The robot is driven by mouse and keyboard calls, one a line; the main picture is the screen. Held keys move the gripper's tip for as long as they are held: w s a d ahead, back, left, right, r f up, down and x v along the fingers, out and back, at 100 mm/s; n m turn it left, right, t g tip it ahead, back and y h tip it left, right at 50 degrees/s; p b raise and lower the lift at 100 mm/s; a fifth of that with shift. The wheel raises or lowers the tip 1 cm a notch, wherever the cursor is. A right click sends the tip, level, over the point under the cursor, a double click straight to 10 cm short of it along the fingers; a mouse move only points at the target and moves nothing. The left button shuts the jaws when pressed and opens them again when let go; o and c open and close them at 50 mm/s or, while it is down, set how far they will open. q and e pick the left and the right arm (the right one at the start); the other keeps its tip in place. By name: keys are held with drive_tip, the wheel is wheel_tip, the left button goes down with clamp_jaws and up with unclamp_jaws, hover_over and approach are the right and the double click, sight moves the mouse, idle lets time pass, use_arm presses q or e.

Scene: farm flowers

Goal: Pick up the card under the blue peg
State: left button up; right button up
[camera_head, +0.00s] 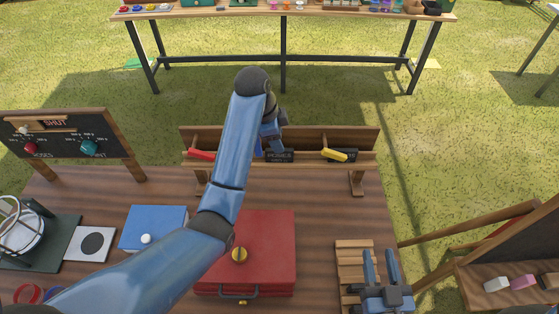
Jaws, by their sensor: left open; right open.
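A wooden rack (310,135) stands at the back of the table. It carries a red peg (201,155) on the left and a yellow peg (334,155) on the right. Between them a blue piece (258,148), which looks like the blue peg, shows beside a dark card with pale lettering (280,157). My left gripper (275,148) is at the middle of the rack, just above that card; its fingers are small and partly hidden by my arm, and contact cannot be told. My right gripper (382,262) is open and empty over wooden slats at the front right.
A red case (262,245) and a blue box (150,225) sit on the table under and beside my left arm. Wooden slats (352,255) lie at right. A dark board with knobs (70,137) stands at left. Bare table lies between the case and slats.

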sight(279, 156)
use_arm(q)
drive_tip(key=x, duration=0.2)
drive_tip(key=a+p+x, duration=0.1)
drive_tip(key=x, duration=0.1)
drive_tip(key=shift+d+f, duration=0.1)
drive_tip(key=shift+f, duration=0.35)
drive_tip(key=shift+w+d+f, duration=0.1)
drive_tip(key=shift+d+f, duration=0.05)
drive_tip(key=shift+f, duration=0.2)
clamp_jaws()
